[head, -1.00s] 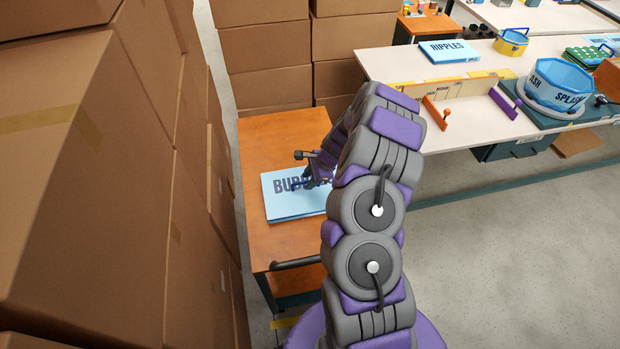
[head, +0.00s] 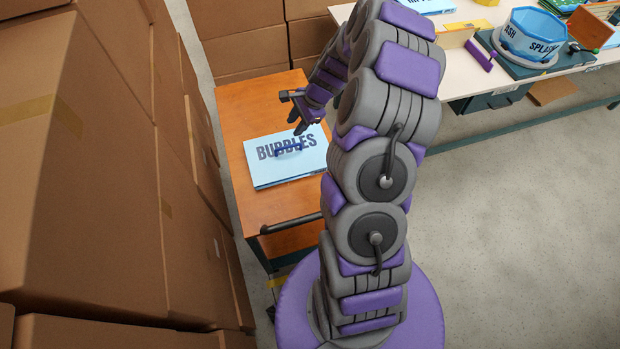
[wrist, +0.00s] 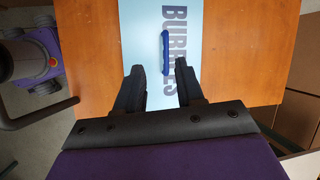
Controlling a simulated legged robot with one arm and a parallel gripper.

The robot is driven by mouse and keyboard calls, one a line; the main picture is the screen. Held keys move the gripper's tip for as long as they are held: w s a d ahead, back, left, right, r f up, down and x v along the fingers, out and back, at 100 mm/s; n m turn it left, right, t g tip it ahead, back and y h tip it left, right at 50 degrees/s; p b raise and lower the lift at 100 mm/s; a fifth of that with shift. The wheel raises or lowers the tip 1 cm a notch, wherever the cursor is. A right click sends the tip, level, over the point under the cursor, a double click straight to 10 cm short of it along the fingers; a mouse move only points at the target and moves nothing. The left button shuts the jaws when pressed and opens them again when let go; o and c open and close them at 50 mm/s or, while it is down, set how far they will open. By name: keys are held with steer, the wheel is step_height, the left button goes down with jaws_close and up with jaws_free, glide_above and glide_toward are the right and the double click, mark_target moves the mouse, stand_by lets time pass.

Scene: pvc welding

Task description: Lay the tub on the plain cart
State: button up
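A flat light blue piece lettered BUBBLES (head: 265,174), with a dark blue handle (head: 288,149), lies on the orange wooden cart top (head: 238,110). It also shows in the wrist view (wrist: 205,45), where its handle (wrist: 166,53) stands just beyond my fingertips. My gripper (head: 298,124) is above the flat piece, at its far edge in the head view. In the wrist view my gripper (wrist: 160,67) is open, with nothing between its fingers. A round blue tub lettered SPLASH (head: 531,36) stands on the workbench at the upper right. Part of the flat piece's right side is hidden by my arm.
Stacked cardboard boxes (head: 80,150) stand close along the cart's left side, and more (head: 245,45) stand behind it. The cart has a dark push bar (head: 290,223) at its near end. The white workbench (head: 450,75) is to the right. Grey floor (head: 520,220) is clear there.

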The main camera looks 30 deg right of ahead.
steer(key=s+a+r+n+g, duration=0.2)
steer(key=s+a+r+n, duration=0.85)
steer(key=a+r, duration=0.5)
steer(key=s+a+r+n+g+h, duration=0.1)
steer(key=s+n, duration=0.3)
steer(key=s, duration=0.8)
steer(key=s+a+r+n+g+h, duration=0.1)
steer(key=s+a+r+n+h, duration=0.1)
steer(key=s, duration=1)
steer(key=shift+s+r+n+g+h, duration=0.3)
steer(key=shift+s+r+n+h, duration=0.15)
steer(key=shift+r+n, duration=0.75)
steer(key=shift+w+f, duration=0.1)
